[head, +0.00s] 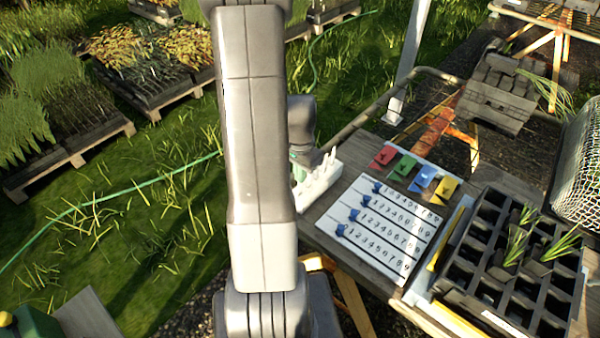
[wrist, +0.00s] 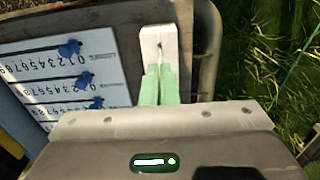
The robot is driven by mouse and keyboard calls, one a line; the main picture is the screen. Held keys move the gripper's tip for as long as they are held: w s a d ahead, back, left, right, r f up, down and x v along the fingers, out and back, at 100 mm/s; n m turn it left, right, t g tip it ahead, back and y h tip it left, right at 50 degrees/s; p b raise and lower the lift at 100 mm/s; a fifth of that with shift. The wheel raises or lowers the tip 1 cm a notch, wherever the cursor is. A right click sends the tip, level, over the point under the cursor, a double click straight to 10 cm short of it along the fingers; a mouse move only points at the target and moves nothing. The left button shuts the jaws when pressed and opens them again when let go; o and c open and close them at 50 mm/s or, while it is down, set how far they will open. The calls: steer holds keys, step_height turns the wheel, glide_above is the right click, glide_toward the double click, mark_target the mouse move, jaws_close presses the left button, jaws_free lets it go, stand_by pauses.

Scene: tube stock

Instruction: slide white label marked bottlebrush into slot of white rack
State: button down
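The white rack (head: 318,181) stands at the near left edge of the table, with upright white pieces or dividers along it. It also shows in the wrist view as a narrow white block (wrist: 158,38) with a small dark mark on top. My gripper (wrist: 159,70) has its two pale green fingers close together over the near part of the rack. I cannot tell whether a thin label is between them. In the head view my arm partly hides the gripper, and one green finger shows just beside the rack. No bottlebrush lettering is readable, so I cannot pick out that label.
A white number board (head: 385,232) with blue pointers lies right of the rack. Red, green, blue and yellow tags (head: 424,177) lie behind it. A black cell tray (head: 470,271) with several seedlings is further right. Grass lies beyond the table's left edge.

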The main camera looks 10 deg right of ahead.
mark_target(300, 193)
steer(key=shift+f+b, duration=1.9)
steer(key=shift+f, duration=0.55)
steer(key=shift+f, duration=0.25)
steer(key=c, duration=2.1)
jaws_free()
steer(key=o, duration=0.5)
steer(key=shift+r, duration=0.1)
step_height(300, 193, up, 14)
steer(key=shift+f, duration=0.15)
